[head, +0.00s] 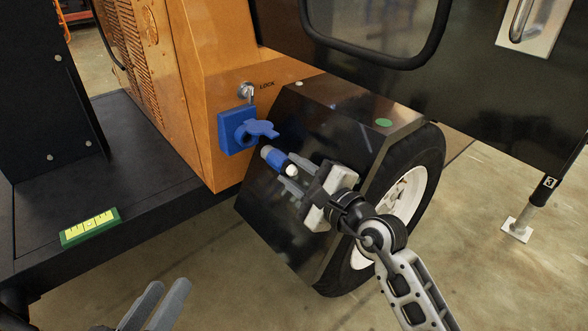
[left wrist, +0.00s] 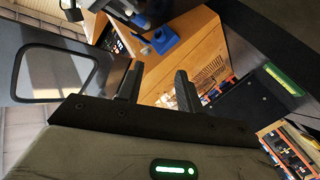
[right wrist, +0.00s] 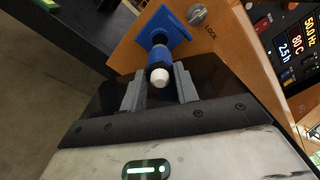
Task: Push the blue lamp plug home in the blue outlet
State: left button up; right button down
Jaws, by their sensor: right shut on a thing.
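The blue outlet (head: 229,136) is fixed on the orange cabinet wall, with its blue lid (head: 262,129) swung open. The blue lamp plug (head: 276,160) has a pale front end toward the outlet and a white rear end. It is in front of the outlet, to its lower right in the head view, and looks apart from it. My right gripper (head: 292,188) is shut on the plug. In the right wrist view the plug (right wrist: 158,58) overlaps the outlet (right wrist: 174,27), so the gap is hidden there. My left gripper (left wrist: 158,85) is open and empty, low in the head view (head: 158,302).
A lock switch (head: 246,91) is just above the outlet. A black fender (head: 330,125) and tyre (head: 425,165) stand right of the outlet, close to my right gripper. A black deck (head: 110,165) with a green-edged yellow label (head: 90,228) extends left.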

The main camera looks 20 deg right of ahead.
aim_at(278, 159)
jog(key=shift+s+r, duration=0.1)
jog(key=shift+p, duration=0.35)
jog(key=shift+x, duration=2.1)
pick_arm(q)
jog(key=shift+w+a+f, duration=0.1)
jog(key=shift+a+f, duration=0.05)
pick_arm(e)
jog(key=shift+w+a, duration=0.1)
jog(key=shift+w, duration=0.25)
pick_arm(q)
jog(key=shift+f+y, duration=0.1)
jog(key=shift+y, duration=0.2)
jog(key=shift+r+p, duration=0.3)
jog(key=shift+p, duration=0.25)
jog(key=shift+r, duration=0.25)
jog(key=shift+r+p, duration=0.3)
jog(key=shift+p, duration=0.1)
jog(key=shift+f, duration=0.1)
pick_arm(e)
jog(key=shift+w+a, duration=0.1)
jog(key=shift+w, duration=0.15)
